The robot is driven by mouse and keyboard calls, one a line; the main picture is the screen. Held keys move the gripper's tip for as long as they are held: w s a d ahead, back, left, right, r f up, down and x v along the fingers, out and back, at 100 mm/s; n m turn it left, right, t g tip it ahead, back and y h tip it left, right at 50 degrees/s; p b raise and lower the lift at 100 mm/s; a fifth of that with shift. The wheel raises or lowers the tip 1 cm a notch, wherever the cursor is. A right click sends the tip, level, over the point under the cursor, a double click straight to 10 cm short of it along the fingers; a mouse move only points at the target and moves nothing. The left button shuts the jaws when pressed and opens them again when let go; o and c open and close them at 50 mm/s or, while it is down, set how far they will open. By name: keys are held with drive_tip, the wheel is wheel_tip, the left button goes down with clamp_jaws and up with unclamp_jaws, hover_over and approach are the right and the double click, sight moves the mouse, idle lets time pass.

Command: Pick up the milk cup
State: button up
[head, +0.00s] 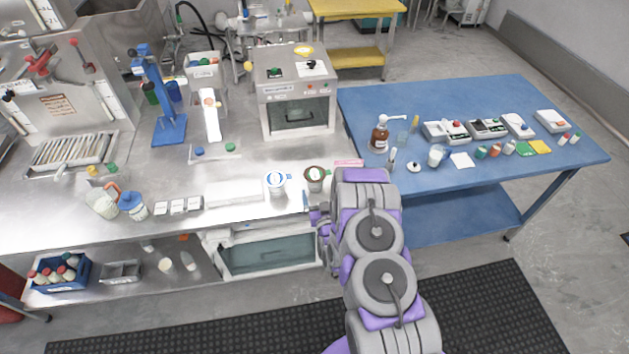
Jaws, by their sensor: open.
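A white cup with a blue-marked round top (275,185) stands upright near the front edge of the steel bench and looks like the milk cup. A similar cup with a brown top (314,180) stands just to its right. My gripper (310,212) is at the bench's front edge, in front of the brown-topped cup and to the right of the blue-marked cup. It is open and appears apart from the blue-marked cup. My arm hides part of the gripper, and its fingers are small in view.
A grey boxy machine (296,95) stands behind the cups. A blue table (470,185) on the right holds a brown pump bottle (380,135), a white cup (436,156) and several small devices. White square pieces (178,207) lie left along the bench.

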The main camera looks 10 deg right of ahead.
drive_tip(key=shift+w+a+f+b, duration=0.15)
drive_tip(key=shift+w+b, duration=0.1)
drive_tip(key=shift+w, duration=1)
drive_tip(key=shift+w+d+f+b, duration=0.15)
drive_tip(key=shift+w+b, duration=0.15)
drive_tip(key=shift+w, duration=0.95)
drive_tip(key=shift+w+a+f+b, duration=0.15)
drive_tip(key=shift+w+b, duration=0.1)
drive_tip(key=shift+w, duration=1)
drive_tip(key=shift+c, duration=0.3)
drive_tip(key=c, duration=1.1)
